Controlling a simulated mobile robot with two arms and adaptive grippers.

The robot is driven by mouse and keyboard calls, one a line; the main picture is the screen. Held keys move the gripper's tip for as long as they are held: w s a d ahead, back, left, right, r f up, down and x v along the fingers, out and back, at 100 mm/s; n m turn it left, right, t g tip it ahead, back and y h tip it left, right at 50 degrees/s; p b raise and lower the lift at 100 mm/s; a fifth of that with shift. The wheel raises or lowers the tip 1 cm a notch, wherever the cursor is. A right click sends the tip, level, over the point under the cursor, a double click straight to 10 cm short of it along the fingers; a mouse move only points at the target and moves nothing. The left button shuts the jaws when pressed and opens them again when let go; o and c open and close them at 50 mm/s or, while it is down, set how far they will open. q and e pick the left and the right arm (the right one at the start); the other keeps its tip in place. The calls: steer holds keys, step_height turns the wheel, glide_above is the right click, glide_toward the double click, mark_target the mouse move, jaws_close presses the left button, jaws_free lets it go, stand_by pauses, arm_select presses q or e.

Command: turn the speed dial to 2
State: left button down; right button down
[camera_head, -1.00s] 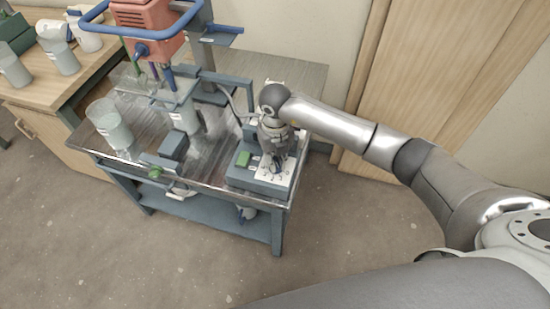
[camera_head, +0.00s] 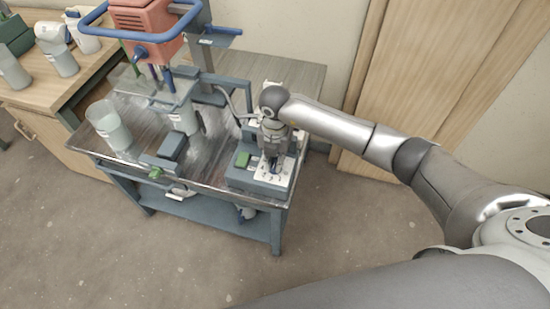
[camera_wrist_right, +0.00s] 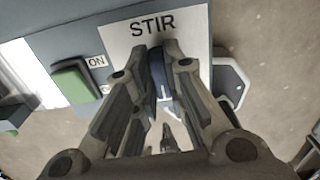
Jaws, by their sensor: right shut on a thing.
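The grey control box (camera_head: 236,178) sits at the right front corner of the steel-topped cart. Its white dial plate (camera_head: 286,180) also shows in the right wrist view with the word STIR (camera_wrist_right: 150,25). My right gripper (camera_head: 274,160) points down over this plate. In the right wrist view its two fingers (camera_wrist_right: 160,75) are shut on the dark blue speed dial (camera_wrist_right: 157,62). The dial's pointer and most of the scale are hidden by the fingers, so I cannot read the setting. A green switch (camera_wrist_right: 72,84) marked ON lies left of the dial. My left gripper is not in view.
A red mixer head (camera_head: 143,18) with a blue handle ring hangs over the cart (camera_head: 225,205). A clear bucket (camera_head: 108,127) stands at the cart's left, another under the mixer (camera_head: 183,110). A wooden bench (camera_head: 35,95) with containers is at far left.

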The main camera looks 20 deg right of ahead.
mark_target(275, 161)
stand_by(0.4)
steer(key=c, duration=1.5)
jaws_free()
step_height(275, 161, up, 12)
